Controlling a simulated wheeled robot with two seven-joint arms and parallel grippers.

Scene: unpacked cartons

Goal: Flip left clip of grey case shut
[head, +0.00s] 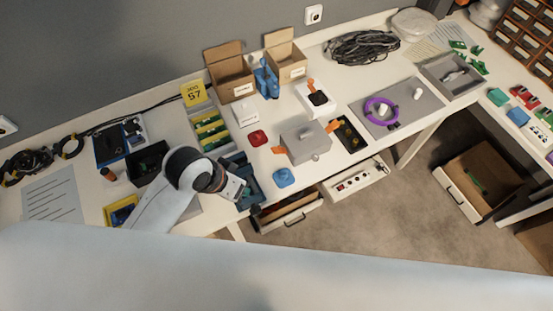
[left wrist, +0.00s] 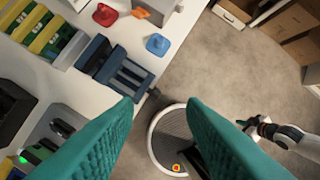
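In the left wrist view, part of the grey case (left wrist: 156,7) and an orange clip (left wrist: 141,13) show at the top edge. My left gripper (left wrist: 160,101) is open and empty, its two teal fingers apart. In the head view it is left of and nearer than the case, not touching it. My right arm's end (left wrist: 250,124) shows small; its finger state is unclear.
A blue knobbed piece (head: 284,177) and a red one (head: 258,138) lie beside the case. A dark blue rack (left wrist: 125,75) is near my left gripper. A dark tray (head: 349,136) stands right of the case. An open drawer (head: 288,213) juts out below the table edge.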

